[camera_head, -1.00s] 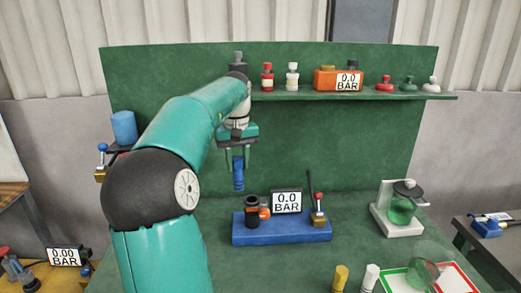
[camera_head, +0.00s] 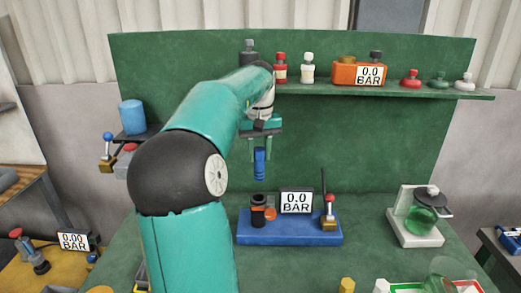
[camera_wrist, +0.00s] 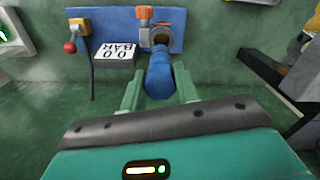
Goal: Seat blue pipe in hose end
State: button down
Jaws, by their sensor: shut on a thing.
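My gripper (camera_head: 260,150) is shut on the upright blue pipe (camera_head: 260,167), whose lower part hangs below the fingers. In the head view the pipe is above the black hose end (camera_head: 258,201), with a visible gap between them. The hose end stands on a blue base (camera_head: 290,228) and has an orange part beside it. In the wrist view, the blue pipe (camera_wrist: 159,77) is between my green fingers (camera_wrist: 158,91). The dark hose end (camera_wrist: 161,36) shows just beyond the pipe's tip there and is partly hidden by it.
The blue base also bears a pressure display (camera_head: 297,201) and a red-knobbed lever (camera_head: 329,212). A shelf (camera_head: 400,90) with bottles and an orange gauge runs along the green back panel. A jar with green liquid (camera_head: 421,218) stands to the right. Bench room lies between the base and jar.

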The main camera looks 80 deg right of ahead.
aim_at(258, 168)
jog(key=shift+w+f, duration=0.25)
jog(key=shift+f, duration=2.5)
jog(key=shift+f, duration=2.8)
jog(key=c, duration=1)
grip_release()
jog(key=shift+o, duration=0.2)
notch_tip(258, 168, up, 14)
jog(key=shift+f, duration=0.1)
